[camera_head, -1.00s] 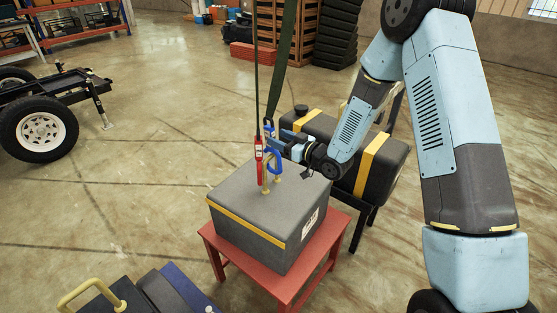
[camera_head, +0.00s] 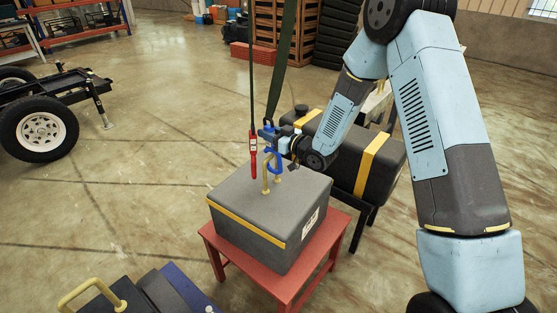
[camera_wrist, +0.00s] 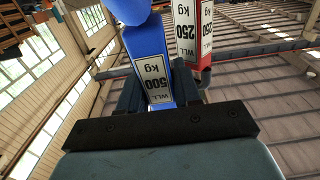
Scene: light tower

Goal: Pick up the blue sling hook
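The blue sling hook (camera_head: 274,163) hangs from a dark green strap, upright by the yellow handle (camera_head: 265,180) on top of the grey box (camera_head: 240,195). I cannot tell whether it passes through the handle. My gripper (camera_head: 270,134) is level with the hook's upper body. In the wrist view the hook's blue body (camera_wrist: 148,40), labelled WLL 500 kg, lies between the fingers of my gripper (camera_wrist: 160,90). The fingers flank it closely; whether they press on it is unclear.
A red sling hook (camera_head: 253,160) hangs just left of the blue one; its 250 kg label (camera_wrist: 187,30) shows in the wrist view. The box stands on a red table (camera_head: 285,285). A black tank with yellow straps (camera_head: 395,152) stands behind it, right.

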